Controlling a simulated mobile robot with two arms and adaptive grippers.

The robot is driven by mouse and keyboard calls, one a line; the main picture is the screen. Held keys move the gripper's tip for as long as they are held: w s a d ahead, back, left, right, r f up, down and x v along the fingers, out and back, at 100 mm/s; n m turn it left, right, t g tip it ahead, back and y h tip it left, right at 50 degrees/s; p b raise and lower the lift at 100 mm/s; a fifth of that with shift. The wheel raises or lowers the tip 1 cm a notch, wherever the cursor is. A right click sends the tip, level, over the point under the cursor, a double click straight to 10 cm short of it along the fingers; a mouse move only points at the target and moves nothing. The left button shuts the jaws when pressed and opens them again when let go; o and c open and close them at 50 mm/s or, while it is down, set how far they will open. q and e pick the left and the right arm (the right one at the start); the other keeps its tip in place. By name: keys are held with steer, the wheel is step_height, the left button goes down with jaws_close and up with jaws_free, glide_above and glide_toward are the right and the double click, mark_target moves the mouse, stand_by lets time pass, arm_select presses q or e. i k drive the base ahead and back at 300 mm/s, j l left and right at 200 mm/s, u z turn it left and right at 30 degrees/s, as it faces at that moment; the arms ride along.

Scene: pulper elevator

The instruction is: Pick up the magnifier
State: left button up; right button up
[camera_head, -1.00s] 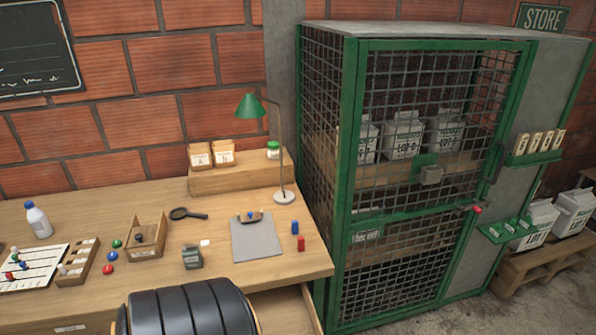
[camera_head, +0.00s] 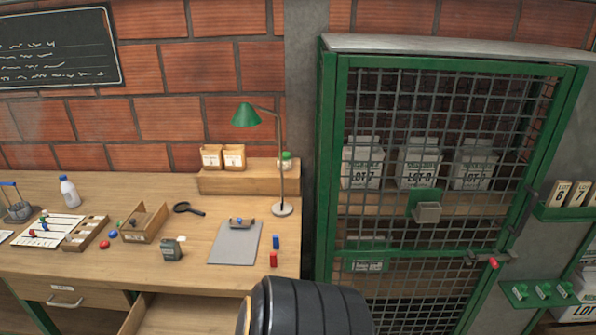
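The magnifier (camera_head: 188,209) is black with a round lens and a short handle. It lies flat on the wooden desk (camera_head: 80,190), between a small wooden box (camera_head: 145,224) and a grey clipboard (camera_head: 235,243). Nothing touches or covers it. Neither of my grippers is in view. A black ribbed part of my own body shows at the bottom middle, in front of the desk's right end.
A green lamp (camera_head: 246,115) and a wooden riser (camera_head: 247,178) stand behind. A dark canister (camera_head: 171,248), blue block (camera_head: 276,241) and red block (camera_head: 273,259) stand nearby. An open drawer (camera_head: 185,315) juts out in front. A green mesh cage (camera_head: 328,190) stands at right.

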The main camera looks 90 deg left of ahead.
mark_target(181, 207)
steer(key=i+u, duration=0.25)
steer(key=u, duration=0.15)
steer(key=i+u, duration=0.35)
steer(key=i+l+u, duration=0.1)
steer(key=u, duration=0.3)
